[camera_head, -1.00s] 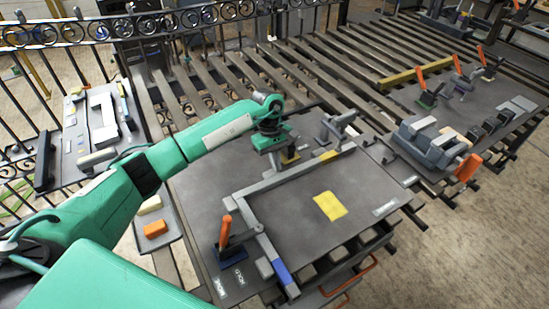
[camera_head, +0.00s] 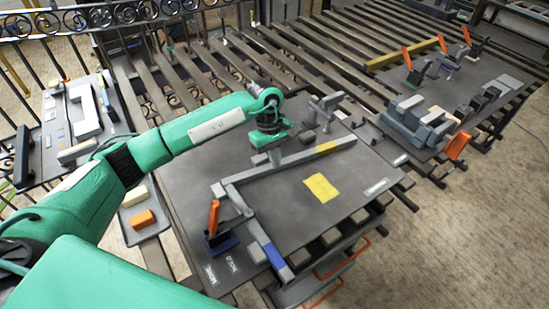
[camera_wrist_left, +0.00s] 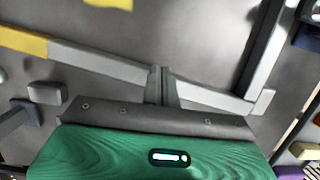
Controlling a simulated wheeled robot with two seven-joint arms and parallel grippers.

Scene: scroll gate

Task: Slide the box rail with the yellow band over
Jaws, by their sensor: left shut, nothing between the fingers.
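The grey box rail (camera_head: 298,158) lies across the dark table top, with its yellow band (camera_head: 327,147) near its right end. In the left wrist view the rail (camera_wrist_left: 100,61) crosses the upper half, with the yellow band (camera_wrist_left: 22,40) at left. My left gripper (camera_head: 274,157) is low at the rail's middle, on its far side in the head view. Its shut fingertips (camera_wrist_left: 160,76) are against or very near the rail's side, with nothing between them. Whether they touch is hard to tell. My right gripper is not in view.
A second rail with a blue band (camera_head: 274,257) meets the left end. A yellow patch (camera_head: 321,188) marks bare table on the near side. An orange-handled clamp (camera_head: 214,217) stands at left, a grey clamp (camera_head: 325,108) behind the rail. A tray with an orange block (camera_head: 143,219) is at left.

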